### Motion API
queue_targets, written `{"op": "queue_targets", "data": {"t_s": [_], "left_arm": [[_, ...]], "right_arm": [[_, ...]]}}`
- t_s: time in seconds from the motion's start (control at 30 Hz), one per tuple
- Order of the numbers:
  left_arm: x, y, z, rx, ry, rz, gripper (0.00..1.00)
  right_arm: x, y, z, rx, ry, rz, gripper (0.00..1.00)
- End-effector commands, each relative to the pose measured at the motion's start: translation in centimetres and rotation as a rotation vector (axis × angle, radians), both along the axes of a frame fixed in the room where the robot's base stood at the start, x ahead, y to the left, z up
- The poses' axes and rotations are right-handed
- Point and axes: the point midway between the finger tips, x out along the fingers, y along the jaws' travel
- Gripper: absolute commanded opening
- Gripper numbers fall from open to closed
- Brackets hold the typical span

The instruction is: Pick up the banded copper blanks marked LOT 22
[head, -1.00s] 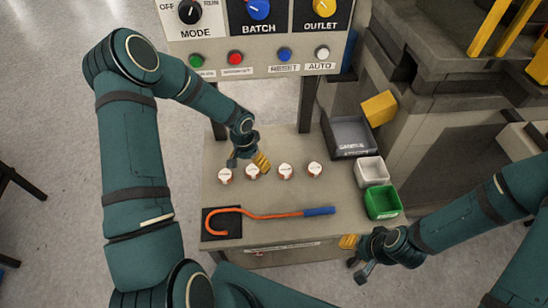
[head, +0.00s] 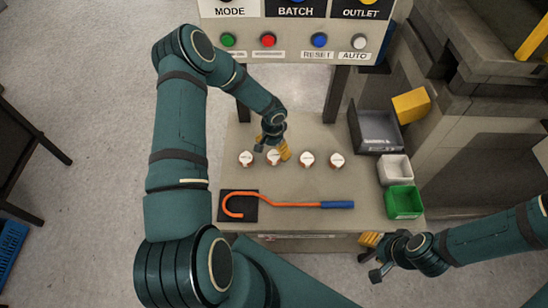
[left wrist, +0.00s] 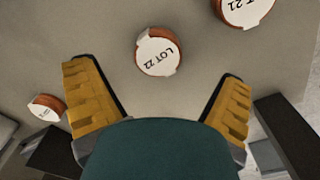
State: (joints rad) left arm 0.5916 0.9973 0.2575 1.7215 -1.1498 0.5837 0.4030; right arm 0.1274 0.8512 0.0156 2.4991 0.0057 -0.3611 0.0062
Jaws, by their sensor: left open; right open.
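Several small round copper blanks with white labels stand in a row on the grey table. From left to right these are a first blank (head: 246,159), a second (head: 273,158), a third (head: 307,160) and a fourth (head: 337,160). My left gripper (head: 272,149) is open at the second blank and partly covers it. In the left wrist view a blank reading LOT 22 (left wrist: 157,51) lies ahead of the open, empty fingers (left wrist: 160,100). Another LOT 22 blank (left wrist: 246,9) is cut by the top edge. A blank at the left (left wrist: 46,107) is unreadable. My right gripper (head: 372,257) is open and empty by the table's front edge.
An orange hook with a blue handle (head: 290,205) lies across the table front, its curve on a black mat (head: 250,213). A grey bin (head: 375,134), white bin (head: 394,168) and green bin (head: 404,202) line the right side. A control panel (head: 290,42) stands behind.

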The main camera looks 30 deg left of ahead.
Motion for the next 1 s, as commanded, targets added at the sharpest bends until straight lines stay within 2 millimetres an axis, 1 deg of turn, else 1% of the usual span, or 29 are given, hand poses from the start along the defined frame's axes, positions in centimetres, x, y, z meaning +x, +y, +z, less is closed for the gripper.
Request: {"op": "queue_targets", "data": {"t_s": [0.2,0.3,0.4,0.63,0.67,0.7,0.77,0.8,0.87,1.0], "left_arm": [[-0.1,-0.3,-3.3,-0.003,0.002,0.001,0.96],[-0.1,-0.2,-4.4,-0.002,0.001,0.001,0.96],[-0.1,-0.2,-4.9,-0.002,0.001,0.001,0.96],[0.0,-0.2,-4.9,-0.001,0.000,0.001,0.96],[0.0,-0.2,-4.9,-0.001,0.001,0.001,0.86],[0.0,-0.2,-4.9,-0.001,0.001,0.001,0.72],[0.0,-0.2,-4.9,-0.001,0.001,0.001,0.51],[0.0,-0.2,-4.9,-0.001,0.001,0.000,0.37],[0.0,-0.2,-4.9,-0.001,0.001,0.000,0.16],[0.0,-0.2,-4.8,-0.001,0.000,0.000,0.14]], "right_arm": [[-0.1,0.0,-0.4,0.000,0.002,0.002,0.47],[-0.2,0.0,-0.6,0.001,0.004,0.004,0.47],[-0.2,0.0,-0.6,0.001,0.005,0.004,0.47],[-0.2,0.0,-0.6,0.001,0.005,0.004,0.47],[-0.2,0.0,-0.6,0.001,0.005,0.004,0.47],[-0.2,0.0,-0.6,0.001,0.005,0.004,0.47],[-0.2,0.0,-0.6,0.001,0.005,0.004,0.47],[-0.2,0.0,-0.6,0.001,0.005,0.004,0.47],[-0.2,0.0,-0.6,0.001,0.005,0.004,0.47],[-0.2,0.0,-0.6,0.001,0.004,0.004,0.47]]}}
